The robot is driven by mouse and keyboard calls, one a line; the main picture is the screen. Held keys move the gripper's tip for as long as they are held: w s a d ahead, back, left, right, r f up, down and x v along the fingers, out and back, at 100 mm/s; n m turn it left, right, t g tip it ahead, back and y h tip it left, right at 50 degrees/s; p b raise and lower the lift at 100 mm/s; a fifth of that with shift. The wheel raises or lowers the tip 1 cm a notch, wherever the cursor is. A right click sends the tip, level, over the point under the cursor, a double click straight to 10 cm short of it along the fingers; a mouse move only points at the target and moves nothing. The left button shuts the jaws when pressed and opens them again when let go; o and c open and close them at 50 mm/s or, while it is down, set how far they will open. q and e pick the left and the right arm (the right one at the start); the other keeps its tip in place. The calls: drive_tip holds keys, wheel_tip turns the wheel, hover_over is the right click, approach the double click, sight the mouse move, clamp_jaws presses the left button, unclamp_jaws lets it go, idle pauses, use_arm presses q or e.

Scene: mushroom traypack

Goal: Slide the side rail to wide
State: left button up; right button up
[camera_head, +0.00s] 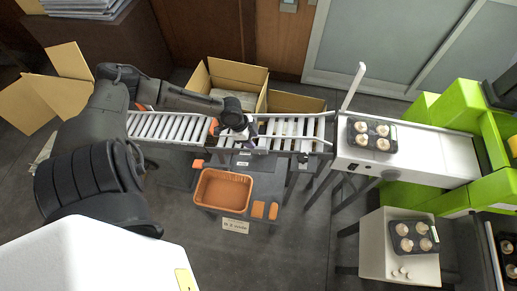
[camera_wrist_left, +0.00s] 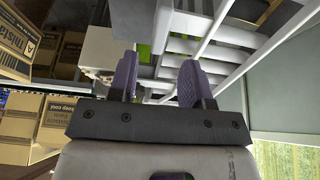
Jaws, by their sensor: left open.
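The roller conveyor (camera_head: 160,125) runs across the upper middle in the head view. A thin white side rail (camera_head: 300,115) lies along its far side at the right section; I cannot tell its width setting. My left gripper (camera_head: 245,133) is over the middle of the conveyor, near its near edge. In the left wrist view the two purple fingers of my left gripper (camera_wrist_left: 160,80) are apart with nothing between them. White bars and rollers (camera_wrist_left: 215,45) show beyond the fingers; contact with the rail cannot be made out. My right gripper is not seen.
A white table (camera_head: 430,150) with a mushroom tray (camera_head: 371,121) adjoins the conveyor's right end. An orange bin (camera_head: 222,174) stands in front. Open cardboard boxes (camera_head: 238,75) are behind. A white stand (camera_head: 375,255) holds another mushroom tray (camera_head: 402,229). The floor at front centre is clear.

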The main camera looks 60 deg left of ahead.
sight(258, 148)
use_arm(q)
drive_tip(key=x, duration=0.7)
drive_tip(key=shift+f+b, duration=0.1)
drive_tip(key=shift+b, duration=0.25)
drive_tip(key=shift+w+f, duration=0.1)
drive_tip(key=shift+f, duration=0.05)
drive_tip(key=shift+c, duration=0.4)
clamp_jaws()
